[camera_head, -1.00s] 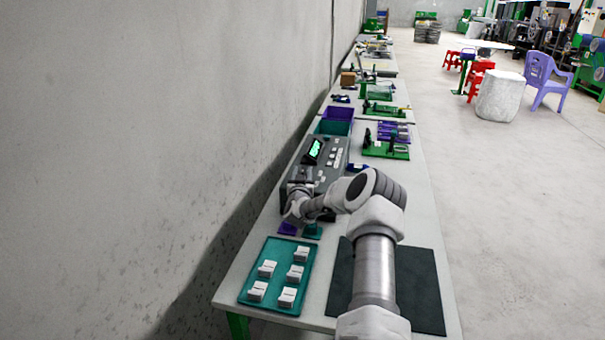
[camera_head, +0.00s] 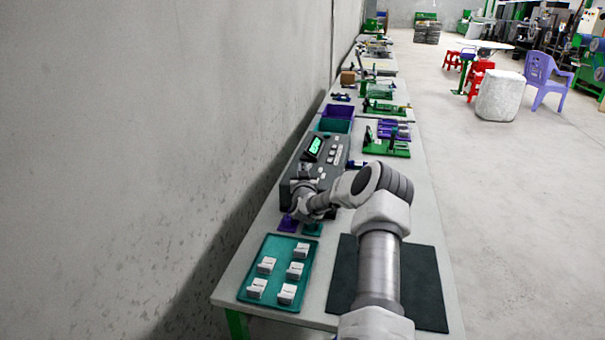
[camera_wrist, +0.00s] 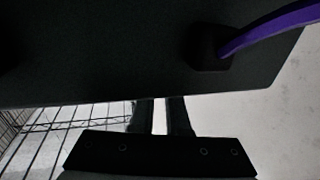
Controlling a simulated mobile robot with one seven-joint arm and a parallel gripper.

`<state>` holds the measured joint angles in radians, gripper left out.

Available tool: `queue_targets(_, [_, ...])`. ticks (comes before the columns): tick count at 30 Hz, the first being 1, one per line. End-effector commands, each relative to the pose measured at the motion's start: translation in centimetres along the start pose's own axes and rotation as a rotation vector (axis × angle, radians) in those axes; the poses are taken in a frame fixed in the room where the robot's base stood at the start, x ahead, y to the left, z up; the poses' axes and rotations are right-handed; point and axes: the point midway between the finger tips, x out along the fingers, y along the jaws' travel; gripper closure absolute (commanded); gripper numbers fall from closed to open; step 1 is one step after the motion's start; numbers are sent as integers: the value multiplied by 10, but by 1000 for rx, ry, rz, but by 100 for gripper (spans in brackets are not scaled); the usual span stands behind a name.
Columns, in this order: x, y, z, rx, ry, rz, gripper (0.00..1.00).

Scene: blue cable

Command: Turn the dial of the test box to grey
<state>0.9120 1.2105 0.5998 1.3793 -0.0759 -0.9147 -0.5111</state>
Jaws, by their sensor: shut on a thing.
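The test box (camera_head: 326,167) is a dark grey case on the bench by the wall, with a lit green display (camera_head: 314,146) and several pale buttons. My gripper (camera_head: 302,190) is at the near end of the box. In the wrist view the dark box (camera_wrist: 110,55) fills the upper part, and the two fingers of my gripper (camera_wrist: 160,102) reach up to its edge with a narrow gap between them. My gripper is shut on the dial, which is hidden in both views. The dial's marks and pointer cannot be seen. A purple cable (camera_wrist: 270,26) enters the box at right.
A teal tray (camera_head: 249,289) with several white blocks lies in front. A dark mat (camera_head: 420,290) lies at right beneath my arm. Purple and teal stands (camera_head: 312,229) sit close to my gripper. Purple and teal bins (camera_head: 333,125) are behind the box. The wall is close on the left.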

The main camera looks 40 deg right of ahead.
Motion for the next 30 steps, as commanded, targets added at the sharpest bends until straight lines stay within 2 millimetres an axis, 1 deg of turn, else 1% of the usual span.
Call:
queue_targets(1, [0,2,4,-3,3,-23,100])
queue_targets(8, [0,4,6,-4,1,-148,100])
queue_targets(21, [1,7,2,-2,0,-358,100])
queue_targets(30, [2,8,1,0,-1,-443,100])
